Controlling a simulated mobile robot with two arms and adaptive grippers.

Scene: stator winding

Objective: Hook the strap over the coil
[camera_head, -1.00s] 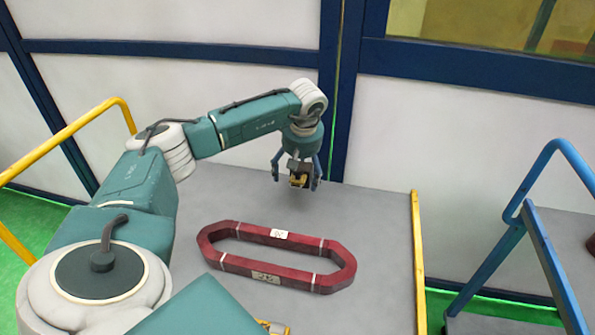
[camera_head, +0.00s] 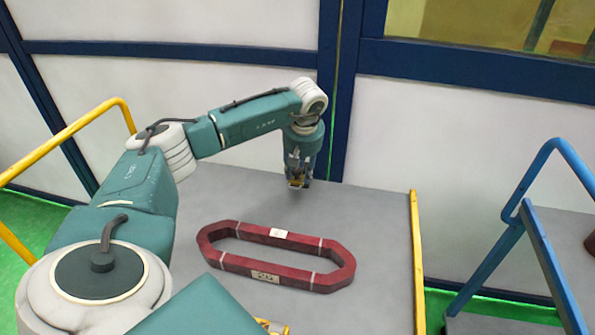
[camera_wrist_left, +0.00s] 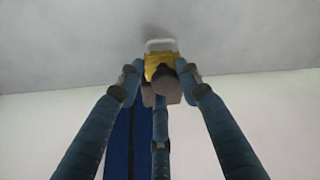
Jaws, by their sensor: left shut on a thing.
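The coil (camera_head: 275,237) is a long dark red ring with pale bands and white labels, lying flat on the grey table. My left gripper (camera_head: 298,180) hangs above the table behind the coil, apart from it. Its fingers are shut on a small yellow and grey piece, which shows in the left wrist view (camera_wrist_left: 160,62) with a white loop at its far end. I cannot tell whether this piece is part of the strap. No strap shows clearly anywhere. My right gripper is not in view.
The grey table (camera_head: 372,225) has a yellow edge rail (camera_head: 417,260) on its right. A blue frame (camera_head: 535,230) stands farther right. Another yellow piece (camera_head: 272,326) shows at the bottom, partly hidden by my arm. The table around the coil is clear.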

